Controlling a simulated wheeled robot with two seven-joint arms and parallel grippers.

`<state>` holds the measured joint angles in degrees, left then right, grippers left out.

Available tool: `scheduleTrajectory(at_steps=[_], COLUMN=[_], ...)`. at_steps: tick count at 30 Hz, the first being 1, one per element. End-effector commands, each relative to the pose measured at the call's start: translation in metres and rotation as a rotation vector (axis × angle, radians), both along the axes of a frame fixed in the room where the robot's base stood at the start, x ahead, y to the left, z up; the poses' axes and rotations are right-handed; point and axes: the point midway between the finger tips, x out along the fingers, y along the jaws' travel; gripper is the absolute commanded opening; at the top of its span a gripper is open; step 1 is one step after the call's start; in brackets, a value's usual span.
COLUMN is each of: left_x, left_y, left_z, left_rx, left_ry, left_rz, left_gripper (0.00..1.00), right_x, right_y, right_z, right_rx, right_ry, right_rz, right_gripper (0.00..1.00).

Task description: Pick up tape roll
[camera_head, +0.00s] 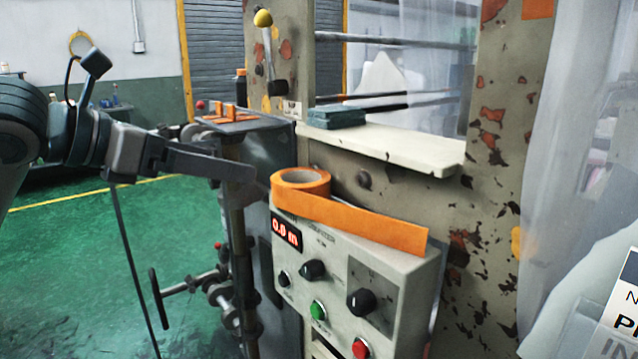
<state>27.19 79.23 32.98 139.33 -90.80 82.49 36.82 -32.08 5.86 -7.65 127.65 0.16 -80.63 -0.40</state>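The orange tape roll (317,199) lies flat on top of the grey control box (340,262). A loose strip of its tape runs to the right along the box's top front edge. My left gripper (246,171) comes in from the left, with its dark fingers pointing right toward the roll. In the picture its tip is just left of the roll, and a small gap shows between them. I see the fingers nearly edge-on, so I cannot tell whether they are apart. My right gripper is not in view.
The box front has a red display (286,232), knobs and buttons. A pale ledge (390,146) with a dark teal block (336,116) is behind the roll. A small dark shelf (246,124) holds orange pieces behind the gripper. Translucent sheeting hangs at the right. Green floor is open at left.

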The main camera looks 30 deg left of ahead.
Motion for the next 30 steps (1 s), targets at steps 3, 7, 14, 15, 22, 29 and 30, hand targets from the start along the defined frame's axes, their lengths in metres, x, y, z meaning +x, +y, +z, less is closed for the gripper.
scheduleTrajectory(at_steps=[3, 7, 14, 15, 22, 29, 30], left_x=[-0.001, -0.001, 0.000, 0.000, 0.014, 0.039, 0.043], left_y=[0.001, 0.002, 0.002, 0.001, -0.002, -0.009, -0.010], left_z=[0.001, 0.001, 0.001, 0.001, -0.004, -0.015, -0.017], left_rx=[0.005, 0.005, 0.005, 0.005, 0.006, 0.005, 0.005], left_ry=[-0.002, -0.002, -0.001, -0.001, 0.002, 0.002, 0.003], left_rz=[0.007, 0.008, 0.008, 0.008, 0.008, 0.007, 0.007], left_gripper=[0.91, 0.91, 0.91, 0.91, 0.91, 0.91, 0.91], right_x=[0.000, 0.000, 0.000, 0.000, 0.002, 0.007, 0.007], right_y=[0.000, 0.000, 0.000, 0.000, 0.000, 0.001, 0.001], right_z=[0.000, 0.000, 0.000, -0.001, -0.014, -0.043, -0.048], right_rx=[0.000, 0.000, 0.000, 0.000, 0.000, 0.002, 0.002], right_ry=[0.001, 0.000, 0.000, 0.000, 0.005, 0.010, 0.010], right_rz=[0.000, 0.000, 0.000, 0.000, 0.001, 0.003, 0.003], right_gripper=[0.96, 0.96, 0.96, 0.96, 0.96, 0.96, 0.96])
